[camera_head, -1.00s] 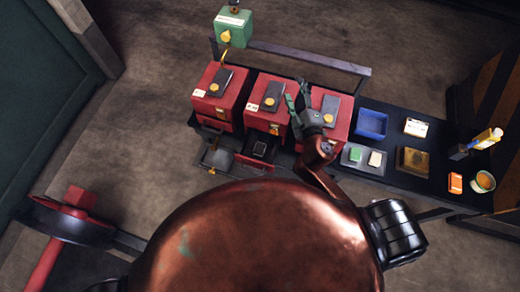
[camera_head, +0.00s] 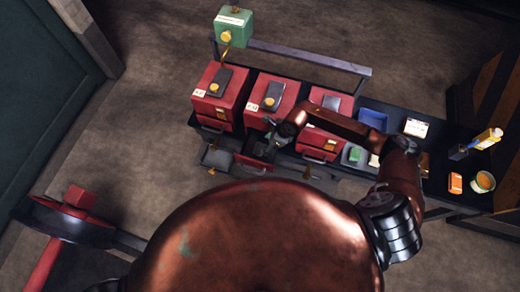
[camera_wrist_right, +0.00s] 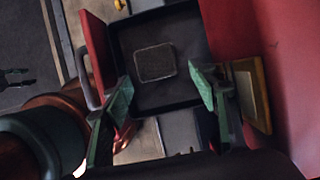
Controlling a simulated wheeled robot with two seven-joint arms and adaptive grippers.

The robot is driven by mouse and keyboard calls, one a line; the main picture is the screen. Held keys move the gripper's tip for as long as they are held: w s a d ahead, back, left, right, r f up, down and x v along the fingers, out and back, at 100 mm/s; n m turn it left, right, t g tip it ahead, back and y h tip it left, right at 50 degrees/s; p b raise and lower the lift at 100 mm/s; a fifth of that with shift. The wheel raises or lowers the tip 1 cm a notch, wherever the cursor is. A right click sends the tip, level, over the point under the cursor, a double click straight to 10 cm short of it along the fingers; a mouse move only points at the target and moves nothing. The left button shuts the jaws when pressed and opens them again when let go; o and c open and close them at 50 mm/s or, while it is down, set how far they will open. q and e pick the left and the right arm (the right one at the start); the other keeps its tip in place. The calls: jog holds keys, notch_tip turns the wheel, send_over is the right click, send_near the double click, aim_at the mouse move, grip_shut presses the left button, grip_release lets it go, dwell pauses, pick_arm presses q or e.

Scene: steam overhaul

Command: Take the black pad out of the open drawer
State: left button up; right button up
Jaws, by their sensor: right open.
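The black pad (camera_wrist_right: 155,62) lies flat inside the open drawer (camera_wrist_right: 97,50), a dark tray with a red front. In the head view this drawer (camera_head: 254,168) sticks out below the middle red box (camera_head: 271,100). My right gripper (camera_head: 263,149) is over the drawer and hides the pad there. In the right wrist view my right gripper (camera_wrist_right: 162,84) is open and empty, with its two green fingers apart and the pad seen between and beyond their tips. Contact with the pad does not show.
Red boxes stand on either side, left (camera_head: 220,95) and right (camera_head: 320,135). A grey open drawer (camera_head: 215,157) is just left of the red-fronted one. A blue bin (camera_head: 373,118) stands to the right, partly behind my arm. A rail (camera_head: 310,57) runs behind the boxes.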

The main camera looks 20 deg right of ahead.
aim_at(260, 148)
jog(key=x, duration=0.7)
jog(key=shift+a+r, duration=0.1)
jog(key=shift+a, duration=0.3)
jog(key=shift+c, duration=0.3)
jog(key=shift+r, duration=0.1)
jog(key=c, duration=1)
